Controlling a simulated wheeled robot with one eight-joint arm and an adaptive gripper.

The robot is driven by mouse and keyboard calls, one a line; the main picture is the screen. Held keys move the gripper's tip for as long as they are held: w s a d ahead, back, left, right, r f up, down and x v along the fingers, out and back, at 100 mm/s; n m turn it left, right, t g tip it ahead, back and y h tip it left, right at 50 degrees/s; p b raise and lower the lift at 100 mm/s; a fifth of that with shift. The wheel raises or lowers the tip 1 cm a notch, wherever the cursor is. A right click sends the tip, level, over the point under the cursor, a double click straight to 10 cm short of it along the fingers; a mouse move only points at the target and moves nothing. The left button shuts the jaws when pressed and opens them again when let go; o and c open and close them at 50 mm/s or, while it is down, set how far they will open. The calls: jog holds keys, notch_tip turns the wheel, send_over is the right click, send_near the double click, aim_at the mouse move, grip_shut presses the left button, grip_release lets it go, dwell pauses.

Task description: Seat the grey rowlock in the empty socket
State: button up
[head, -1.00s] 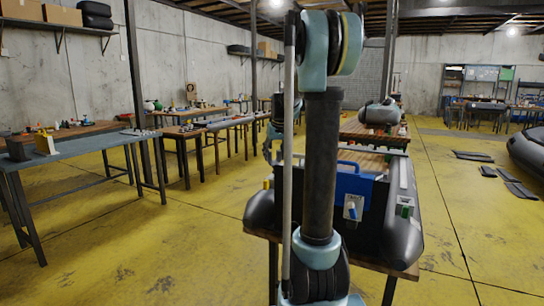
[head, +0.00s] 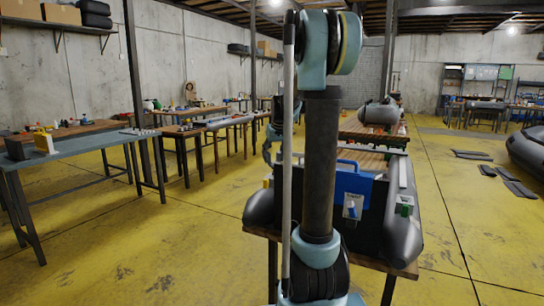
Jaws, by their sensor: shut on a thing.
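A small inflatable boat with dark grey tubes (head: 402,240) rests on a wooden stand in front of me. A green fitting (head: 404,207) sits on its right tube. A pale fitting with a label (head: 352,207) is against the dark board at its near end, below a blue part with a handle (head: 352,186). My own upright arm covers the middle of the boat. A teal and dark piece of my arm shows just left of it, above the left tube. My gripper's jaws are hidden behind the arm. I cannot make out the grey rowlock or the empty socket.
Workbenches with small parts line the left, the nearest being a blue-grey table (head: 82,146). Another boat (head: 380,113) lies on a table behind. A larger dark boat (head: 527,150) is at the right edge.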

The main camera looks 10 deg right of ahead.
jog(key=shift+f, duration=1)
jog(key=shift+f, duration=1.35)
dwell(0.8)
jog(key=o, duration=1.2)
